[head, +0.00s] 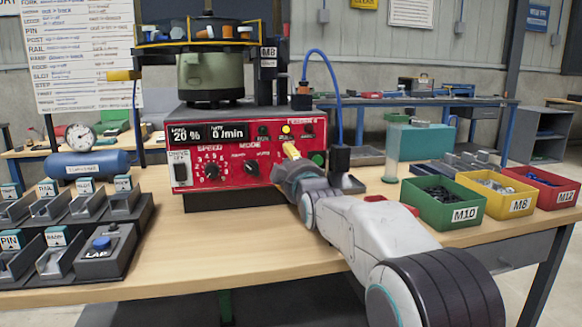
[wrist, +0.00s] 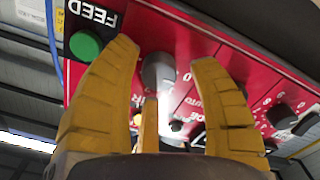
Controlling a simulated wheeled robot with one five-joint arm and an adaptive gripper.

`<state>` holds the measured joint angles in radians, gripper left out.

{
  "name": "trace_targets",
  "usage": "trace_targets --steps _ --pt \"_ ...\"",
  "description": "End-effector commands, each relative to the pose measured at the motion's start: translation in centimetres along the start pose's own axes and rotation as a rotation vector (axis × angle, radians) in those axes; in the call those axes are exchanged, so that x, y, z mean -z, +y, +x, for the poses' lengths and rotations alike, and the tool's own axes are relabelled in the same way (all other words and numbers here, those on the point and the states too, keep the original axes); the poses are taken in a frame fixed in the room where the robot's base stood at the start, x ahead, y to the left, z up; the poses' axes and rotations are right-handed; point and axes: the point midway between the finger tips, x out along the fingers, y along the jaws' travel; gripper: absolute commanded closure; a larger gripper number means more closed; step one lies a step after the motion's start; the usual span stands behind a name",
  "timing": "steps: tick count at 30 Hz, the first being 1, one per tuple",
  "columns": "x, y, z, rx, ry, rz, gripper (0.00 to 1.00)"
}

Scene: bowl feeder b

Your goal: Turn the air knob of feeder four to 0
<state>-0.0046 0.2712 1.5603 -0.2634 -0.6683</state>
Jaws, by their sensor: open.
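The feeder (head: 222,137) has a red control panel with a display reading 20 % and 0 /min. In the wrist view the panel appears upside down. My gripper (wrist: 165,57) has its yellow fingers spread there, on either side of a grey knob (wrist: 158,73). A 0 is printed beside this knob. Its own name and pointer are not readable, and I cannot tell whether a finger touches it.
A green FEED button (wrist: 86,46) is close to one finger. The black speed knob (head: 212,171) and mode knob (head: 251,168) are further left on the panel. A blue hose (head: 336,90) and a clear cylinder (head: 391,157) stand right of the feeder. Bins (head: 443,224) are at right.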

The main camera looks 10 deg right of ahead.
Motion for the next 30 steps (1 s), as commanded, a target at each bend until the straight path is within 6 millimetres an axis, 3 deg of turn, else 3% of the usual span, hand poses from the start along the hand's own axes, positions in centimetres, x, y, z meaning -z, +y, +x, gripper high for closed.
trace_targets --steps 8,21,30 --pt "0.0 0.1 -1.8 0.0 -0.001 0.0 0.44" --pt "0.1 0.0 -8.6 0.0 0.001 0.0 0.44" --pt "0.1 0.0 -11.4 0.0 0.002 0.0 0.44"
